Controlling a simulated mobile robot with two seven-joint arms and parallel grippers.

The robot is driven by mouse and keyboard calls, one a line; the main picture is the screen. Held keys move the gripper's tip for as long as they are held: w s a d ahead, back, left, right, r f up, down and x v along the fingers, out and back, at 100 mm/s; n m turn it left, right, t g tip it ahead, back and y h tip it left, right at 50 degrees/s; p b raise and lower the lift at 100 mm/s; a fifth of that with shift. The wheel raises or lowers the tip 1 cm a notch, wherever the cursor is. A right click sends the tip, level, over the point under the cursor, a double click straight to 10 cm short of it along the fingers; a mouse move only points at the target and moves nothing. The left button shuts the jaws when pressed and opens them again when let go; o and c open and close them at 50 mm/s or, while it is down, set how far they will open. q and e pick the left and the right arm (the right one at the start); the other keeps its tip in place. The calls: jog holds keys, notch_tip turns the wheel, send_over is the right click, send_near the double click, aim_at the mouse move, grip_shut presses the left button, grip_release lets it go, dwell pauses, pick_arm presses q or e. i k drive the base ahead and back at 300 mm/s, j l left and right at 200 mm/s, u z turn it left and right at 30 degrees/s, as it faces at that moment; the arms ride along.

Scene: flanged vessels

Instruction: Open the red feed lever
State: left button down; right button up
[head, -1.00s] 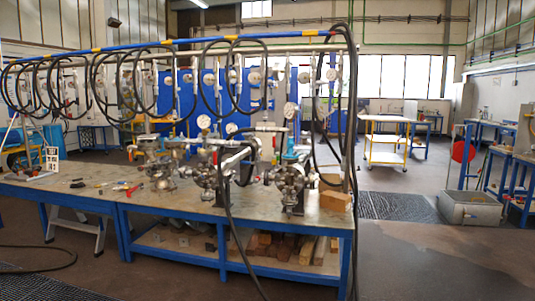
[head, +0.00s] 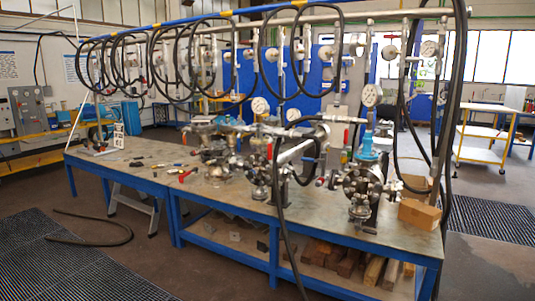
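Several small red parts show on and around the flanged vessels, and I cannot tell which of them is the feed lever. One red handle (head: 346,136) stands upright behind the right vessel (head: 362,183). Another red piece (head: 270,150) is at the middle vessel assembly (head: 262,170). A red-handled item (head: 187,174) lies near the left vessel (head: 216,160) on the workbench (head: 255,207). They are too small to tell whether any lever is open or shut. Neither of my grippers is in view.
Black hoses (head: 283,230) hang from the overhead pipe frame, and one drops over the bench front. A cardboard box (head: 419,214) sits at the bench's right end. A loose hose (head: 95,240) lies on the floor at left.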

aim_at(269, 148)
jog(key=i+l, duration=0.1)
jog(key=i, duration=0.3)
jog(key=i+j+z, duration=0.1)
jog(key=i+j, duration=0.45)
jog(key=i+j+z, duration=0.15)
jog(key=i+j, duration=0.4)
jog(key=i+j+z, duration=0.1)
jog(key=i+j, duration=0.45)
jog(key=j, duration=0.2)
